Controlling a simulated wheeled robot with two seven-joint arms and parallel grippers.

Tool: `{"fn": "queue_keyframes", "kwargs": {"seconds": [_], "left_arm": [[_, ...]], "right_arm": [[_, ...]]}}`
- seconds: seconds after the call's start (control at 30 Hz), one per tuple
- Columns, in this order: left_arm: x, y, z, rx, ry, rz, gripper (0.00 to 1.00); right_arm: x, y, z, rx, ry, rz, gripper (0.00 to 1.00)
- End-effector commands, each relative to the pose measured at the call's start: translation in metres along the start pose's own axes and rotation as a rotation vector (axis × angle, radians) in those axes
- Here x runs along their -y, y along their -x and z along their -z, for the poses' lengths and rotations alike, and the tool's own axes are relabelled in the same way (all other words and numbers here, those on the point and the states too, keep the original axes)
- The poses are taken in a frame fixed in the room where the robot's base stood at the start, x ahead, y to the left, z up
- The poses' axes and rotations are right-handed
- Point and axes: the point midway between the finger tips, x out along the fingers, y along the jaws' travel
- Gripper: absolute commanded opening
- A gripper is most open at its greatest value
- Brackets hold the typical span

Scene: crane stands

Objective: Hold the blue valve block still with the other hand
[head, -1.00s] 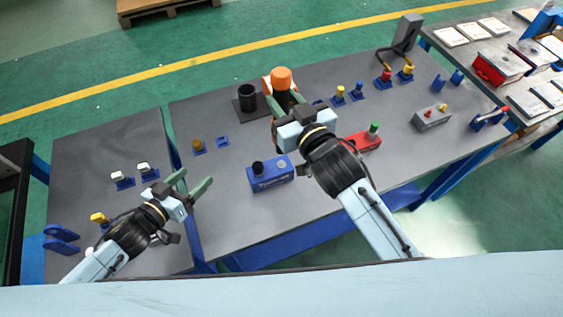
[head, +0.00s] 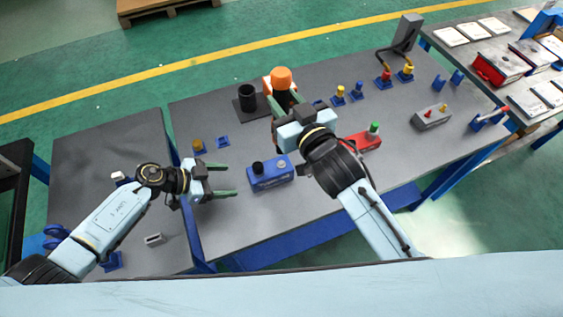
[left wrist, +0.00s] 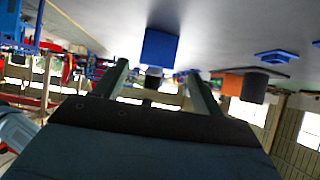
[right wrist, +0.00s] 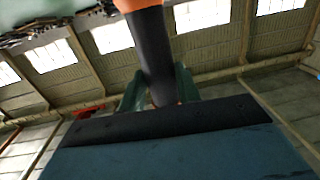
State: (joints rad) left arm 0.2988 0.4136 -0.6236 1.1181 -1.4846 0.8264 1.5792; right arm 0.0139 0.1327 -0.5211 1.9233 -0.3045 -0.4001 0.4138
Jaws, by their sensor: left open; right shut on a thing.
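The blue valve block (head: 262,181) stands on the dark table in the head view, with a black knob on its top left. In the left wrist view the blue valve block (left wrist: 160,46) is ahead, between the lines of the two fingers. My left gripper (head: 232,180) is open and empty, just left of the block, its fingers pointing right toward it with a small gap. My right gripper (head: 284,104) is shut on a dark cylinder with an orange top (head: 281,78). The dark cylinder (right wrist: 153,50) also shows between the fingers in the right wrist view.
A black cup (head: 247,97) on a dark plate stands behind the block. Several coloured-knob pieces stand along the back right.

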Motion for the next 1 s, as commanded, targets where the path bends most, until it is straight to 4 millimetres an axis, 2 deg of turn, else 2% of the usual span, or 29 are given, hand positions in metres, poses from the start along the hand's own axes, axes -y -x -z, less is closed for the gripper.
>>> {"fn": "queue_keyframes", "kwargs": {"seconds": [0.23,0.7,1.0], "left_arm": [[0.000,-0.015,-0.001,0.012,-0.003,-0.009,0.69],[-0.001,-0.071,-0.002,0.012,-0.002,-0.008,0.69],[-0.001,-0.087,-0.002,0.012,-0.002,-0.008,0.69]], "right_arm": [[0.000,0.000,0.004,-0.010,0.000,0.001,0.00],[0.000,0.000,0.004,-0.010,0.000,0.001,0.00],[0.000,0.000,0.004,-0.010,0.000,0.001,0.00]]}}
